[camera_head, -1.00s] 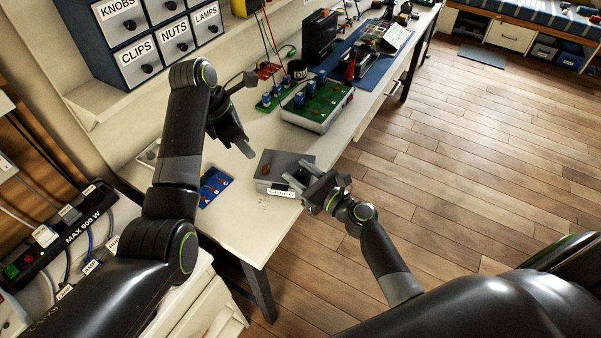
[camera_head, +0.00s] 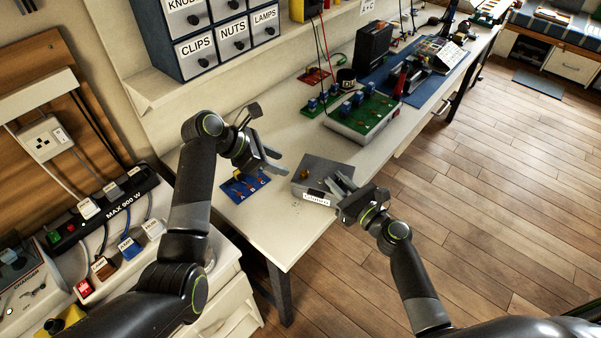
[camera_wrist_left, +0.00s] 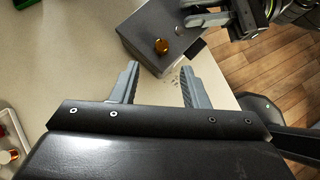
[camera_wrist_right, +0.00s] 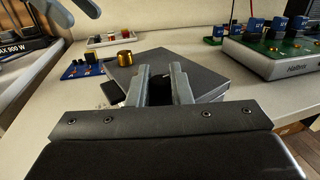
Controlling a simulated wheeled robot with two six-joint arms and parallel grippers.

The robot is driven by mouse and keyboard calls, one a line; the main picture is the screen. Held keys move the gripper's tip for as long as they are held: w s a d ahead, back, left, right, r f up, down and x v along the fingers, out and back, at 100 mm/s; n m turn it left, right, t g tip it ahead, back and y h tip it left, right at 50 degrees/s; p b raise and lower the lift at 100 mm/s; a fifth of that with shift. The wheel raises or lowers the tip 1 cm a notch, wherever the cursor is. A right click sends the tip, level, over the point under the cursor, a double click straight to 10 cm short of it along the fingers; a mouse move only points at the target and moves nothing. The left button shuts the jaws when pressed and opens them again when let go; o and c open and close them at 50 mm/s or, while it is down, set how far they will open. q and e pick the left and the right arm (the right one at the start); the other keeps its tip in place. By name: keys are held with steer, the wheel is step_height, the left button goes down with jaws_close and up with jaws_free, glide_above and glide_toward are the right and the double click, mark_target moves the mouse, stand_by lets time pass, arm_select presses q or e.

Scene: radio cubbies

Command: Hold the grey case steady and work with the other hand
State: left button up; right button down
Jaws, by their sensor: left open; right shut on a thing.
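The grey case (camera_head: 312,168) stands near the front edge of the white bench, a pale label on its front. In the left wrist view its grey top (camera_wrist_left: 152,20) carries a brass knob (camera_wrist_left: 161,46). My right gripper (camera_head: 342,184) is shut on the case at its front right side; the right wrist view shows both fingers (camera_wrist_right: 160,74) at the case. My left gripper (camera_head: 281,162) is open and empty, left of the case, its fingers pointing towards it without touching.
A blue board (camera_head: 246,185) marked A B C lies left of the case. A green-topped unit (camera_head: 362,118) stands behind it. Labelled drawers (camera_head: 190,38) are at the back left. Bare bench lies in front of the blue board.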

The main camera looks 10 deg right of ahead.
mark_target(301, 172)
arm_select(q)
steer(key=s+a+f+n+t+h, duration=0.1)
steer(key=s+a+n+t+h, duration=0.15)
steer(key=a+h, duration=0.2)
steer(key=shift+y, duration=0.35)
steer(key=x, duration=1.1)
steer(key=shift+f, duration=0.2)
jaws_close()
